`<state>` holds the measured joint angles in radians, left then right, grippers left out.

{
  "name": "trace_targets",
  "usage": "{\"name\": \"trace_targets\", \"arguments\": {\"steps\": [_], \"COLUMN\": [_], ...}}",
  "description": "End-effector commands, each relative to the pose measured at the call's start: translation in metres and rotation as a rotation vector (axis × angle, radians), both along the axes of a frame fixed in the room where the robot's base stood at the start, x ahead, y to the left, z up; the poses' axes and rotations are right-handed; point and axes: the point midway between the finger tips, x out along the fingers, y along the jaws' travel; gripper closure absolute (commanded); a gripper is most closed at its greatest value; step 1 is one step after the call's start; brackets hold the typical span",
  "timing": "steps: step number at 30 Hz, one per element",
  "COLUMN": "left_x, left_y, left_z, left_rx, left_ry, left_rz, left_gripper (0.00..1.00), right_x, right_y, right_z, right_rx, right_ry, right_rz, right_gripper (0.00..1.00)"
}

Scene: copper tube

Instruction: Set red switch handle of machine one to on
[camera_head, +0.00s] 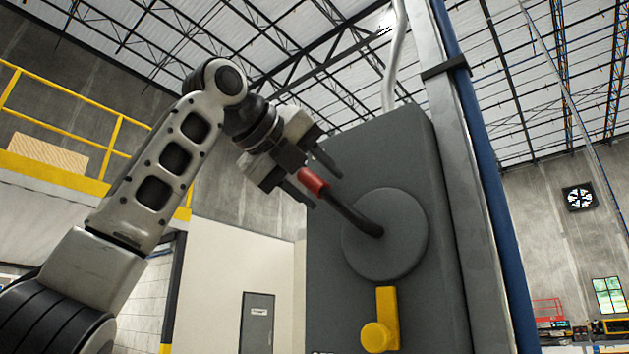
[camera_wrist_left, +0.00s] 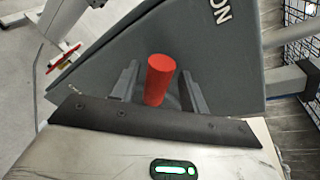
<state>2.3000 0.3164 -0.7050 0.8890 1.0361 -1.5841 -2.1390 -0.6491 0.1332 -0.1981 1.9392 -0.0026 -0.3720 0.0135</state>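The switch handle has a red grip (camera_head: 313,181) on a dark bent rod that runs to a round grey disc (camera_head: 400,240) on the front of a grey switch box (camera_head: 330,290). The handle points up and to the left in the head view. My left gripper (camera_head: 320,180) is at the handle's end, open, with a finger on either side of the red grip. In the left wrist view the red grip (camera_wrist_left: 160,78) stands between the two fingers (camera_wrist_left: 160,90), with gaps on both sides. Lettering ending in "ON" (camera_wrist_left: 222,10) shows on the box. My right gripper is not in view.
A yellow latch (camera_head: 387,318) sits on the box below the disc. A blue pipe (camera_head: 485,170) and a grey post run up the box's right side. A yellow railing (camera_head: 100,140) is far behind at left. A wire mesh (camera_wrist_left: 298,25) shows at right in the wrist view.

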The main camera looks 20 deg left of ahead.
Motion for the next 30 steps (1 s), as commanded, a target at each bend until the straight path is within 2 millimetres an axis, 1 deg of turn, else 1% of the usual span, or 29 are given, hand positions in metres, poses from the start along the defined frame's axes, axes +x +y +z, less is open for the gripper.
{"name": "trace_targets", "arguments": {"steps": [5, 8, 11, 21, 25, 30], "left_x": [-0.002, -0.012, -0.029, -0.105, -0.126, -0.142], "left_y": [0.002, 0.005, 0.010, 0.034, 0.041, 0.046], "left_z": [0.000, 0.003, 0.008, 0.031, 0.037, 0.042], "left_rx": [-0.002, -0.003, -0.003, -0.002, -0.001, -0.001], "left_ry": [0.002, 0.001, -0.002, -0.003, -0.002, 0.000], "left_rz": [0.001, 0.001, 0.001, 0.000, -0.001, 0.000], "left_gripper": [0.55, 0.55, 0.55, 0.55, 0.55, 0.55], "right_x": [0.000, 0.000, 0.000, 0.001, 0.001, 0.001], "right_y": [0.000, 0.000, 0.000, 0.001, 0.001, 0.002], "right_z": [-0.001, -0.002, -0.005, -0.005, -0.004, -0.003], "right_rx": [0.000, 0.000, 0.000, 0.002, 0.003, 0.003], "right_ry": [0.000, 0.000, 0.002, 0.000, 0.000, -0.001], "right_rz": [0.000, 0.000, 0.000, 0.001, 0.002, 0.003], "right_gripper": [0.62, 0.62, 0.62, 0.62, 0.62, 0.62]}}
